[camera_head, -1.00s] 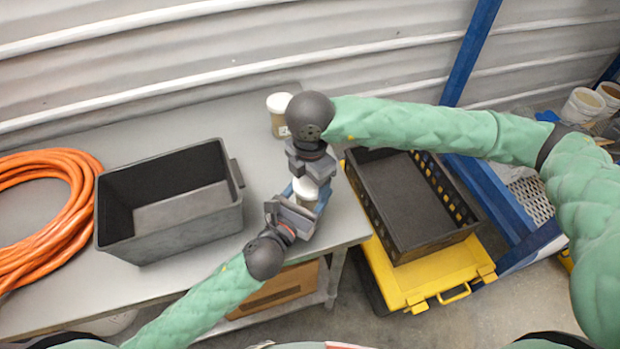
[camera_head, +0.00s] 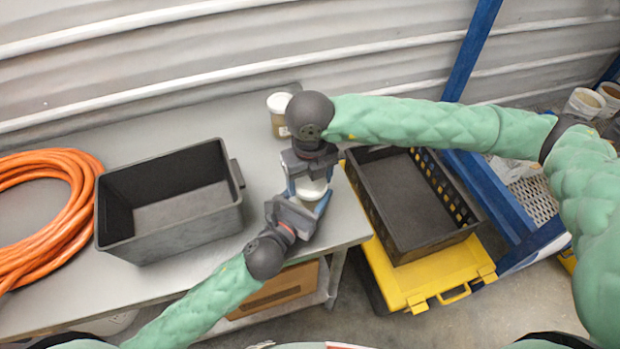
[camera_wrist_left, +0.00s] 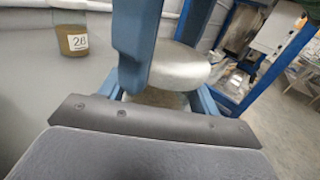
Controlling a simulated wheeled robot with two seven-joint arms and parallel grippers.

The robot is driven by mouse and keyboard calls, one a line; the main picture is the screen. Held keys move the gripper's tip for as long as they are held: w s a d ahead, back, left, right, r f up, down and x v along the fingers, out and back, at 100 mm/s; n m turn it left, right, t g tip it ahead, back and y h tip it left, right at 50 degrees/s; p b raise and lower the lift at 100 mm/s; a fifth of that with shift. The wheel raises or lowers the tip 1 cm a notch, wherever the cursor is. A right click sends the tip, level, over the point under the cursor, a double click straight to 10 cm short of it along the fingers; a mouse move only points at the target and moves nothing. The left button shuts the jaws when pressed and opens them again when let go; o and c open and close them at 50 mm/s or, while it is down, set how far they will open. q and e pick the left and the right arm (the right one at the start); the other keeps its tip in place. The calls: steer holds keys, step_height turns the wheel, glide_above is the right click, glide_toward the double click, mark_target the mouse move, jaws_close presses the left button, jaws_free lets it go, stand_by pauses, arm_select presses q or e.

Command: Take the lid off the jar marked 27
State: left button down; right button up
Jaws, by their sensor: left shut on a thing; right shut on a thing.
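A jar with a white lid (camera_head: 312,189) is between my two grippers at the table's right end. The lid also shows in the left wrist view (camera_wrist_left: 180,68), above a little of the jar's body (camera_wrist_left: 158,97). The jar's label is hidden, so its number cannot be read. My right gripper (camera_head: 309,188) comes from above and is shut on the lid. My left gripper (camera_head: 304,208) is shut on the jar's body from the front left. I cannot tell whether lid and jar are apart. Another lidded jar (camera_head: 279,122), marked 28 in the left wrist view (camera_wrist_left: 76,38), stands behind.
A dark grey bin (camera_head: 188,231) stands on the grey table (camera_head: 60,290), with an orange hose coil (camera_head: 75,165) on the left. A black crate (camera_head: 420,240) sits on a yellow case (camera_head: 450,272) right of the table. A blue post (camera_head: 468,55) rises behind.

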steer(key=n, duration=0.9)
steer(key=shift+n, duration=0.4)
steer(key=n, duration=0.9)
steer(key=shift+n, duration=0.3)
steer(key=n, duration=0.5)
steer(key=shift+r+n, duration=0.1)
steer(key=shift+n, duration=0.2)
steer(key=n, duration=0.9)
steer(key=shift+n, duration=0.3)
steer(key=n, duration=0.4)
steer(key=shift+n, duration=0.3)
